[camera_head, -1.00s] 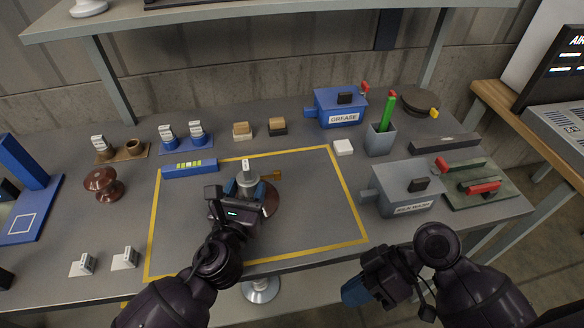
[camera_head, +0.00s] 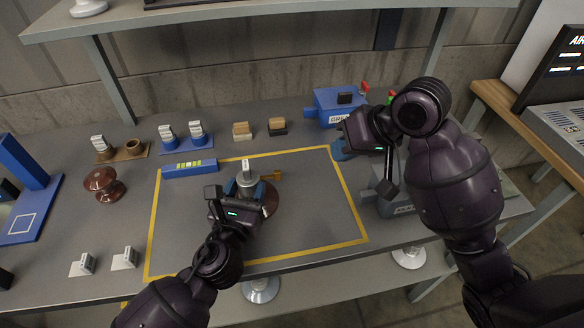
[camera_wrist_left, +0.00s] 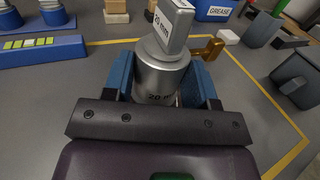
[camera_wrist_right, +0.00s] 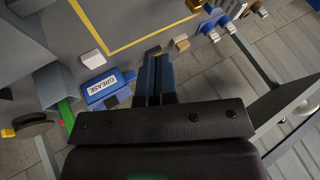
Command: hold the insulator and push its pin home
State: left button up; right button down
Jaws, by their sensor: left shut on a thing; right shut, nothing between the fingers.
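The insulator, with a brown disc (camera_head: 271,196) and a silver cap (camera_head: 247,179), stands inside the yellow outline on the bench. The cap carries an upright "20 mm" tag; it also shows in the left wrist view (camera_wrist_left: 160,78). A gold pin (camera_head: 274,175) sticks out at the cap's right side, and the left wrist view also shows it (camera_wrist_left: 208,50). My left gripper (camera_head: 246,188) is shut around the cap, blue fingers on both sides. My right gripper (camera_head: 338,150) is shut and empty, raised right of and beyond the pin, near the grease box.
The blue grease box (camera_head: 332,103) is close by my right gripper. A grey box (camera_head: 375,203) is partly hidden behind my right arm. A blue bar (camera_head: 190,168), tagged holders and a brown spool-shaped insulator (camera_head: 103,183) stand left. The outlined area right of the insulator is clear.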

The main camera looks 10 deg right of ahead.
aim_at(270, 177)
pick_arm(q)
jog(key=shift+r, duration=0.1)
pick_arm(e)
jog(key=shift+w, duration=0.1)
jog(key=x, duration=0.3)
jog(key=a+x, duration=0.1)
jog(key=x, duration=0.3)
jog(key=a+r+x, duration=0.1)
jog(key=x, duration=0.3)
jog(key=shift+a, duration=0.75)
